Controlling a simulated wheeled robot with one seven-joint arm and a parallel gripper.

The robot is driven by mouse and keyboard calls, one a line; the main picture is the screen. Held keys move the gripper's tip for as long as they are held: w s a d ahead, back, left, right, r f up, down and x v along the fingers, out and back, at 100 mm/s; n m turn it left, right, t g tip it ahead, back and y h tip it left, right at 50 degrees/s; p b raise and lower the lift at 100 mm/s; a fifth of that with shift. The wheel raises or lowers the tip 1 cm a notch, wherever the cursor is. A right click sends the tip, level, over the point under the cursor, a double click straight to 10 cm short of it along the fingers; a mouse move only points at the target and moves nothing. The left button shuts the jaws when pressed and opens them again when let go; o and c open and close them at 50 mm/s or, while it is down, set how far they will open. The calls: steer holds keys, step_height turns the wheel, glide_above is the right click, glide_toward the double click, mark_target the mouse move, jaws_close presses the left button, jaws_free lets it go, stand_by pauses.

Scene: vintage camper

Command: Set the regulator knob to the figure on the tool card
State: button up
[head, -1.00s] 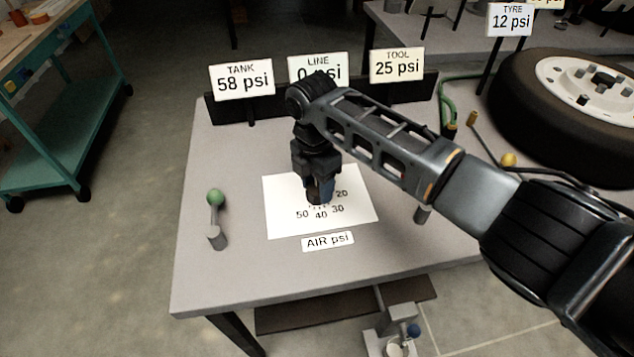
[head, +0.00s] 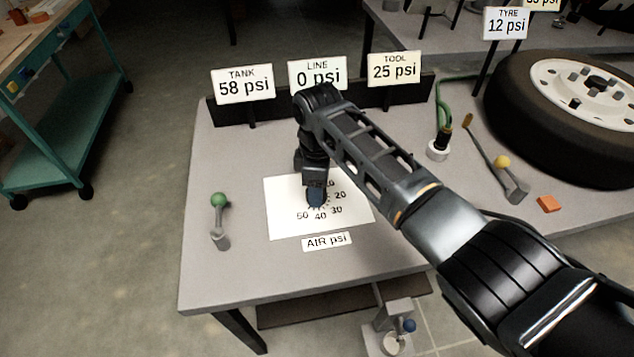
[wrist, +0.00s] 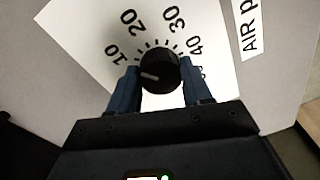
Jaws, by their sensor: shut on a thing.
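The black regulator knob (wrist: 160,70) stands on a white dial sheet (head: 285,215), with figures 10 to 50 around it. My gripper (wrist: 161,85) is shut on the knob, a blue finger on each side. In the wrist view the knob's white pointer line points left, just below the 10; the left finger hides the dial beyond. The tool card (head: 394,69) reads 25 psi, the line card (head: 317,73) 0 psi and the tank card (head: 242,84) 58 psi. In the head view my gripper largely hides the knob.
A green-knobbed lever (head: 219,202) stands left of the dial. Right of my arm are a hose end (head: 438,148), a yellow-knobbed lever (head: 503,162), an orange block (head: 548,203) and a tyre (head: 520,110) with a 12 psi card (head: 507,22). An "AIR psi" label (head: 327,241) lies in front.

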steer(key=m+p, duration=0.2)
steer(key=m, duration=0.4)
steer(key=shift+s+r+m, duration=0.1)
steer(key=shift+m, duration=0.2)
steer(key=m, duration=0.5)
steer(key=shift+y, duration=0.3)
steer(key=shift+m, duration=0.3)
steer(key=o, duration=1.1)
steer(key=shift+c, duration=0.2)
steer(key=r, duration=0.7)
steer(key=shift+d+r, duration=0.2)
steer(key=shift+r, duration=0.1)
